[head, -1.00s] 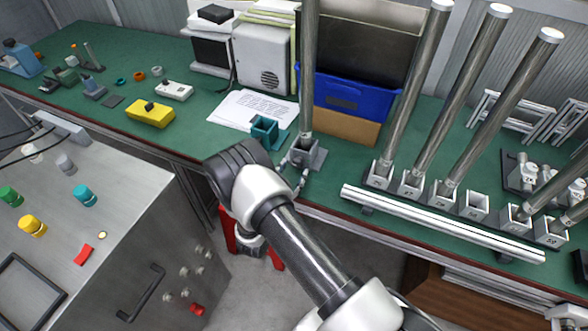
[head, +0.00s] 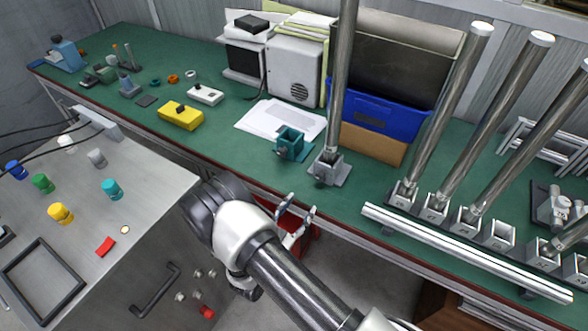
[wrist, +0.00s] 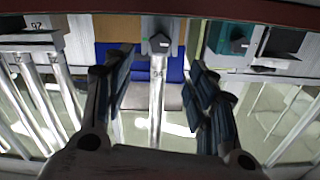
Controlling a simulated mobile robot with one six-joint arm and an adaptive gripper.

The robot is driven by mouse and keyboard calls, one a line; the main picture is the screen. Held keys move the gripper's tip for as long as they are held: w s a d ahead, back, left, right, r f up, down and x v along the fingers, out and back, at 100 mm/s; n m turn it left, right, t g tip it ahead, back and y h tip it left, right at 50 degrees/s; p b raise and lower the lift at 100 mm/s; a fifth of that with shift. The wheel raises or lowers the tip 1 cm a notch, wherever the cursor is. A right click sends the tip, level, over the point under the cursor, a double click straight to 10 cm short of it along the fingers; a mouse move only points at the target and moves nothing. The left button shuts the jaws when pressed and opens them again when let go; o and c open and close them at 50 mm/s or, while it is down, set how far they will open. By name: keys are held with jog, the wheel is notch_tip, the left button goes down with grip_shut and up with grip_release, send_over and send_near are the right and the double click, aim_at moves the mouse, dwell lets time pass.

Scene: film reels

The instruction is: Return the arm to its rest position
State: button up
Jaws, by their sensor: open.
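My gripper (head: 300,212) is at the front edge of the green bench in the head view, with its two fingers apart and nothing between them. My white and dark arm runs from the gripper down to the lower right. A tall metal tube (head: 342,85) stands upright in a square metal holder (head: 327,172), a little beyond the fingertips and apart from them. In the wrist view my gripper (wrist: 160,66) shows two dark fingers spread wide. The same holder (wrist: 157,42) and tube (wrist: 156,110) appear beyond the gap.
A teal holder (head: 291,143) and a paper sheet (head: 262,122) lie left of the tube. A row of tubes in holders (head: 436,207) stands right, behind a metal rail (head: 450,245). A grey control cabinet (head: 160,235) is left of my arm. A red object (head: 296,247) is below the bench.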

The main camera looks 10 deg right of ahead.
jog(key=shift+r, duration=0.1)
jog(key=s+d+r+m+g+h, duration=0.25)
jog(key=d+r+m+g, duration=0.4)
jog(key=r+m, duration=0.5)
jog(key=s+d+r+m+g+h, duration=0.1)
jog(key=s+d+r+m+g, duration=0.45)
jog(key=m, duration=0.85)
jog(key=s+d+r+m+g+y, duration=0.1)
jog(key=s+r+m+g+y, duration=0.1)
jog(key=s+r+m+y, duration=0.65)
jog(key=s+d+r+m+g, duration=0.15)
jog(key=s+m, duration=0.35)
jog(key=m, duration=0.8)
jog(key=s+a+r+m+t+y, duration=0.4)
jog(key=a+m, duration=0.3)
jog(key=m, duration=0.8)
jog(key=shift+s+r+m+t+y, duration=0.2)
jog(key=shift+r+m+t+y, duration=0.3)
jog(key=shift+t+y, duration=0.35)
